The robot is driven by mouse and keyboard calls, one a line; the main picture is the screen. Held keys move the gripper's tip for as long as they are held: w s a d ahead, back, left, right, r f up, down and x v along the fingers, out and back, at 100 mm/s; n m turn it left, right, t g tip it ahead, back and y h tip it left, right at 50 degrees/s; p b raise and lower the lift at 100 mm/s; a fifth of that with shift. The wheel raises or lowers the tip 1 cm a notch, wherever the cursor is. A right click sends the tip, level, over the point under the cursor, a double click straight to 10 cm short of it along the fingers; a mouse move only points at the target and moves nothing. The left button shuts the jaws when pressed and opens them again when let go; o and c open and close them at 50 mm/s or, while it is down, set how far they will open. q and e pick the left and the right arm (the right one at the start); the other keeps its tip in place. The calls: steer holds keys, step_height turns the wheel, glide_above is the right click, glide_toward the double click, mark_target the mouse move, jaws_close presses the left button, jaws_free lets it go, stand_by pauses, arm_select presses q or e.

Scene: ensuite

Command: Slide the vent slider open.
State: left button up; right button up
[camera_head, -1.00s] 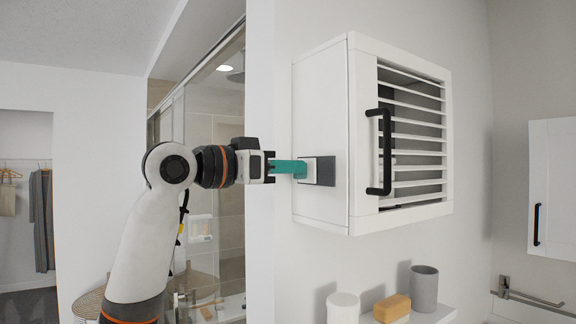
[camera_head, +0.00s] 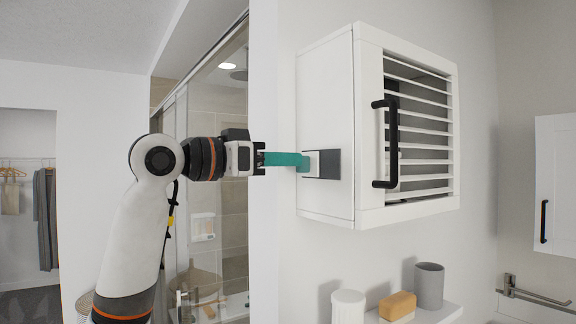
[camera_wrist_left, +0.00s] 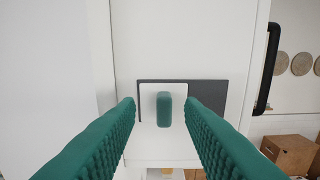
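The vent slider is a pale square plate (camera_wrist_left: 147,98) with a small teal knob (camera_wrist_left: 164,110), set at the left part of a dark grey track (camera_wrist_left: 208,94). It is on the side of the white louvred cabinet (camera_head: 326,110); the dark track (camera_head: 330,164) also shows in the head view. My left gripper (camera_head: 308,161) reaches it from the left. In the left wrist view its two teal fingers (camera_wrist_left: 161,112) are open, one on each side of the knob, with a gap on both sides. My right gripper is out of view.
The cabinet front has a black handle (camera_head: 386,144). Below it a shelf (camera_head: 437,313) holds a white jar (camera_head: 348,307), a tan block (camera_head: 397,306) and a grey cup (camera_head: 429,285). A glass shower screen (camera_head: 220,150) stands behind my left arm.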

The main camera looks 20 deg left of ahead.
arm_select(q)
steer(key=b+v, duration=0.4)
steer(key=v, duration=0.6)
steer(key=shift+a, duration=0.35)
steer(key=shift+f, duration=0.1)
